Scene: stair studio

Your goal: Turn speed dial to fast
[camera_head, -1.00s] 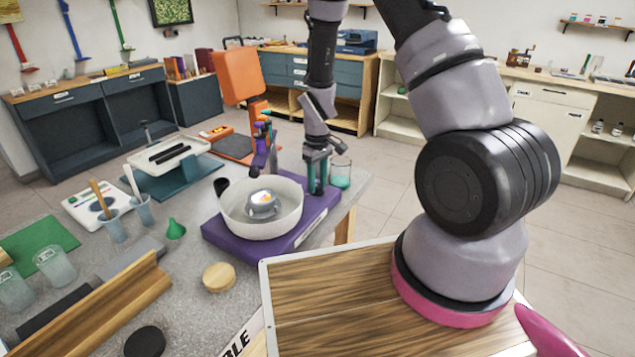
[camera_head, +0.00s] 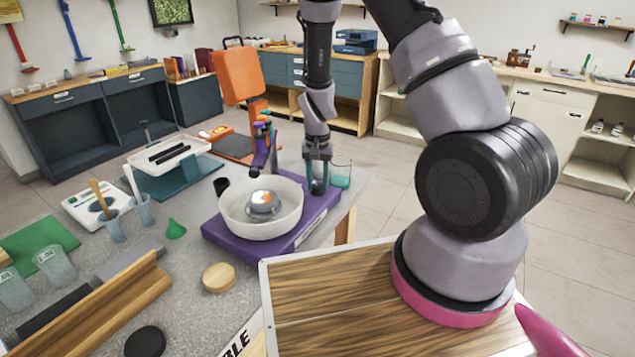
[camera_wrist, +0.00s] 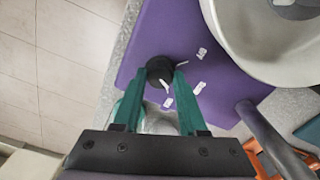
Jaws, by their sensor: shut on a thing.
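The speed dial (camera_wrist: 159,70) is a round black knob on the purple base (camera_wrist: 215,65), with a white pointer line. Small white marks sit around it, too small to read; the pointer faces the lowest mark (camera_wrist: 168,102) in the wrist view. My gripper (camera_wrist: 166,72) has teal fingers shut on the dial from either side. A white bowl (camera_head: 233,226) with a coloured disc (camera_head: 265,198) inside stands on the base.
A beaker of teal liquid (camera_head: 341,180) stands just behind my gripper. An orange panel (camera_head: 236,75) on a post and several small coloured parts stand behind the bowl.

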